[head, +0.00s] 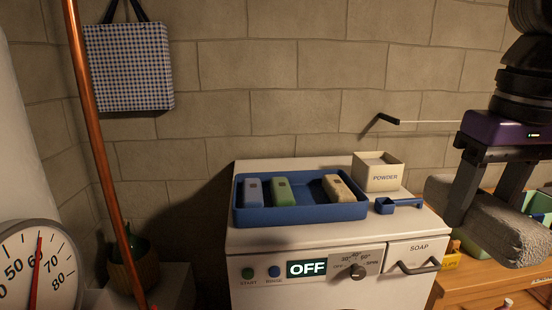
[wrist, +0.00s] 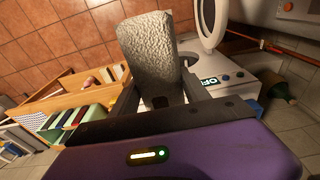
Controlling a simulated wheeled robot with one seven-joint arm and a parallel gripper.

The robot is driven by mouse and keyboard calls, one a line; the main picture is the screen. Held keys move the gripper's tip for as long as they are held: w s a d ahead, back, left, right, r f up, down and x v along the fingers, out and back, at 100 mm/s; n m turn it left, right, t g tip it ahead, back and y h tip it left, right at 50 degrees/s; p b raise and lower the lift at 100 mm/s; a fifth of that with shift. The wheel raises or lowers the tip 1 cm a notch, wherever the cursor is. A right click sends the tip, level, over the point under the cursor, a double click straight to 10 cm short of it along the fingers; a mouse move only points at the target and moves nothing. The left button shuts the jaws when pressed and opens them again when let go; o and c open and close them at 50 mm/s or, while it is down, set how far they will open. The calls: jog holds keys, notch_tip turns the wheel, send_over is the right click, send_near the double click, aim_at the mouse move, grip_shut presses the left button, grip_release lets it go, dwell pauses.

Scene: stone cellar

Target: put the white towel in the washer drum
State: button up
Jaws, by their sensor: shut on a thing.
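My gripper (head: 488,200) is at the right of the head view, shut on a rolled, pale grey-white towel (head: 500,228). The towel is held up in the air, to the right of the washer's soap drawer. In the wrist view the towel (wrist: 150,55) sticks out between the fingers. The white washer (head: 310,293) stands in the middle of the head view; its display reads OFF. In the wrist view its round door (wrist: 212,20) stands open, and part of the drum opening (wrist: 188,62) shows beside the towel. The drum's inside is mostly hidden.
A blue tray (head: 300,212) with several bars, a POWDER box (head: 378,178) and a blue scoop (head: 398,205) sit on the washer. A wooden table (head: 480,285) stands at right. A copper pipe (head: 95,130) and a gauge (head: 38,262) are at left. Bare tiled floor (wrist: 75,30) shows.

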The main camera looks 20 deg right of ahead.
jog(key=w+a+f, duration=0.1)
jog(key=w+f, duration=0.3)
jog(key=f, duration=0.5)
jog(key=w+a+f, duration=0.2)
jog(key=w+f, duration=0.1)
jog(key=f, duration=0.5)
jog(key=w+a+f, duration=0.1)
jog(key=w+f, duration=0.3)
jog(key=f, duration=0.5)
jog(key=s+a+f+n, duration=0.1)
jog(key=a+f, duration=0.6)
jog(key=f, duration=0.6)
jog(key=s+a+f+n, duration=0.2)
jog(key=a+f, duration=0.6)
jog(key=f, duration=0.5)
jog(key=shift+s+f, duration=0.15)
